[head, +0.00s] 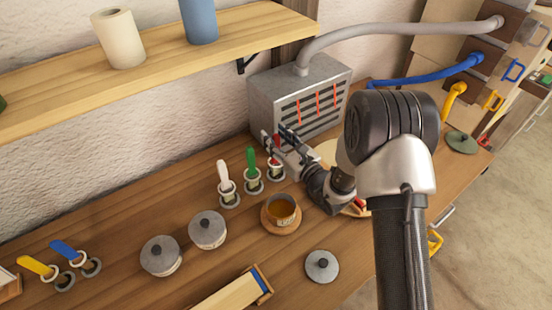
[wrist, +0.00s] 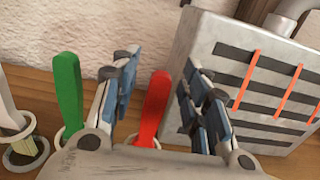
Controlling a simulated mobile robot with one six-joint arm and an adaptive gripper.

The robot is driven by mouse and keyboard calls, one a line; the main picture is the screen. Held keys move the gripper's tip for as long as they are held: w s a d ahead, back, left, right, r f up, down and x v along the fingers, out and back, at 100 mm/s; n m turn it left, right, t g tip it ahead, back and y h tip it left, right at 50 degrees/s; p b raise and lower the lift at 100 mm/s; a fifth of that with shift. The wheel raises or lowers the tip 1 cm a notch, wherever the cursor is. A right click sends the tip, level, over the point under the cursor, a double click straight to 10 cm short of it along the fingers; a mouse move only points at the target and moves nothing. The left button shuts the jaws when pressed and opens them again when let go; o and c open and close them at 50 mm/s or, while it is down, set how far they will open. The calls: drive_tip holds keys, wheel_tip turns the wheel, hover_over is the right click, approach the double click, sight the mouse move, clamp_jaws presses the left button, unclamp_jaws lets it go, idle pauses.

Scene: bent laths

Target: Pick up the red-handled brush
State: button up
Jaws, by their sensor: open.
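The red-handled brush (wrist: 153,108) stands upright between my gripper's fingers in the wrist view, with its lower end hidden behind the gripper body. In the head view the red-handled brush (head: 275,158) is the rightmost of three standing brushes, partly covered by the fingers. My gripper (wrist: 163,85) is open, with blue-padded fingers on both sides of the handle; a gap shows on each side. In the head view my gripper (head: 278,138) reaches in from the right, near the handle's top.
The green-handled brush (wrist: 68,95) stands just left of the fingers, and a white-handled brush (head: 224,178) is beyond it. A grey slotted box (head: 303,95) is close behind and right. A pot of amber liquid (head: 281,210) stands in front. A wooden shelf (head: 150,68) hangs above.

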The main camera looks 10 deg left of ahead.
clamp_jaws()
idle(0.6)
